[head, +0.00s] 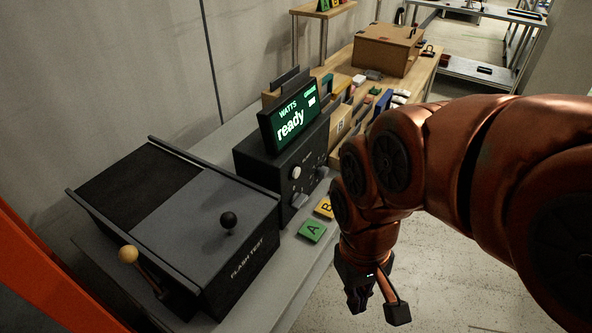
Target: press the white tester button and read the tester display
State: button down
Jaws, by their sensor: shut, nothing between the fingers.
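The tester (270,165) is a black box on the bench, left of my gripper. Its tilted display (292,123) is lit green and shows "WATTS" and "ready"; smaller text at its upper right is hard to read. A round white button (296,172) is on the tester's front face, with a lighter knob (299,200) below it and small dark controls to the right. My gripper (376,306) is shut and empty. It points down in front of the bench, to the right of and below the tester in the picture, apart from the button.
A dark box marked "FLASH TEST" (246,262) stands at the left with a black ball knob (228,220) and a wooden-ball lever (129,254). Green "A" (312,231) and yellow "B" (324,207) tags lie by the tester. Floor right of the bench is clear.

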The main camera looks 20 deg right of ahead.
aim_at(296, 172)
jog(key=z, duration=1.1)
jog(key=k, duration=1.8)
jog(key=u, duration=1.3)
jog(key=i, duration=1)
